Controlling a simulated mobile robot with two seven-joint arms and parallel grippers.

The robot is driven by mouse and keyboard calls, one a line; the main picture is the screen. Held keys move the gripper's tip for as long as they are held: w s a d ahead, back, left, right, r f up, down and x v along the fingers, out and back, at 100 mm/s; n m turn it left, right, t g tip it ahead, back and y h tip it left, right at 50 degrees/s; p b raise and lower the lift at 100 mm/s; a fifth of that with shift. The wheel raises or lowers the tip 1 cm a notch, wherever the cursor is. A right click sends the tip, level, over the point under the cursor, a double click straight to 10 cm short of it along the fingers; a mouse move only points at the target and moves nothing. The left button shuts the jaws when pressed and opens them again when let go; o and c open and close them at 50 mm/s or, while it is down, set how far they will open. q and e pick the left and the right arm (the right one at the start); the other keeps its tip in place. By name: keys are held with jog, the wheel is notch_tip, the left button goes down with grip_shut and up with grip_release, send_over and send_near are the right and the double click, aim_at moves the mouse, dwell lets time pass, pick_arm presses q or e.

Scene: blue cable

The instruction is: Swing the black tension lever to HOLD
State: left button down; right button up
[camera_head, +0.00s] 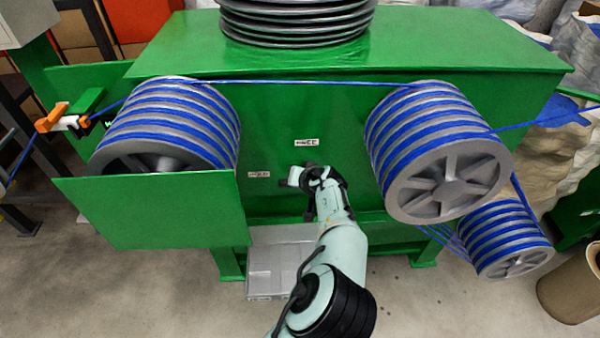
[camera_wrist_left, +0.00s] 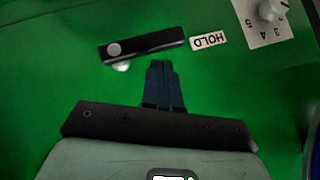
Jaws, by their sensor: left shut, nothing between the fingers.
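The black tension lever (camera_wrist_left: 148,44) lies against the green panel in the left wrist view, with a round pivot at its left end. Its free right end points at the white HOLD label (camera_wrist_left: 208,40) and sits just beside it. My left gripper (camera_wrist_left: 160,66) is shut and empty, its fingertips just below the lever's middle in that view; whether they touch it I cannot tell. In the head view my left gripper (camera_head: 308,177) is at the green machine's front, and the lever cannot be made out clearly. My right gripper is not in view.
A numbered dial with a knob (camera_wrist_left: 269,10) is at the wrist view's top right. Blue cable winds on grey drums left (camera_head: 185,120) and right (camera_head: 440,150) of the arm. A green guard plate (camera_head: 150,212) covers the left drum's lower part.

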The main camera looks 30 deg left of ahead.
pick_arm(q)
jog(key=h, duration=0.1)
jog(key=f+n+t+h, duration=0.1)
jog(key=a+n+t+h, duration=0.1)
jog(key=shift+s+f+h, duration=0.15)
jog(key=shift+s+h, duration=0.2)
jog(key=shift+h, duration=0.05)
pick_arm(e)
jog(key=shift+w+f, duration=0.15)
pick_arm(q)
jog(key=shift+a, duration=0.1)
